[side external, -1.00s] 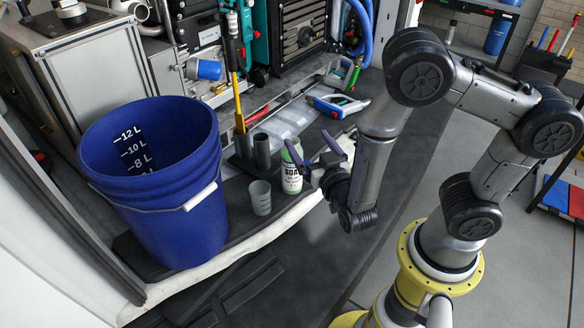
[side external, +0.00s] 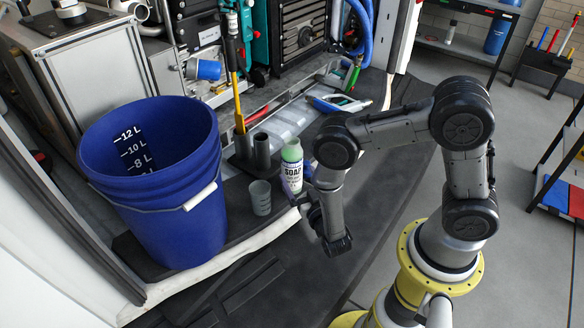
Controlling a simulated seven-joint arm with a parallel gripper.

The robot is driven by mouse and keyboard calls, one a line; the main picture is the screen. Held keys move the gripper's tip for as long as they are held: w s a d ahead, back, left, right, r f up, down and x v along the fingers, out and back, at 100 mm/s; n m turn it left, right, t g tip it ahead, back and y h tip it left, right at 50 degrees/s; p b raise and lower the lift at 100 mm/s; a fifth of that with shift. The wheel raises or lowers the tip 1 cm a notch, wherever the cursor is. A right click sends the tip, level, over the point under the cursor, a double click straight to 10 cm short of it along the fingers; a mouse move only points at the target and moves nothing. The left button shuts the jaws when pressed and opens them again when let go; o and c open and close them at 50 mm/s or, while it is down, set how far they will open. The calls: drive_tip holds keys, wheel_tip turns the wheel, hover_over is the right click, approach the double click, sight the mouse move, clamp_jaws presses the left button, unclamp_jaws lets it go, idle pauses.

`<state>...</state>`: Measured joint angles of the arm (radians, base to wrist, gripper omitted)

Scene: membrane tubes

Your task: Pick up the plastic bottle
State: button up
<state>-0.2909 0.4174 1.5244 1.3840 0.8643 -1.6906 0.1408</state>
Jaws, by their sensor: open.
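The plastic bottle (side external: 291,170), a green and white soap bottle with a SOAP label, stands upright on the dark bench surface beside a small grey cup. My gripper (side external: 302,186) is low, just right of the bottle, and its jaws are open. Its fingers are small and partly hidden by my wrist and the bottle. I cannot tell whether they touch the bottle or reach around it.
A large blue bucket (side external: 152,180) stands to the left. The grey cup (side external: 260,197) and dark upright tubes (side external: 261,150) are close left of the bottle. A yellow-handled tool (side external: 238,100) stands behind. The dark bench front (side external: 370,215) is clear.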

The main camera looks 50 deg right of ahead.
drive_tip(key=x, duration=0.9)
drive_tip(key=shift+f, duration=0.15)
clamp_jaws()
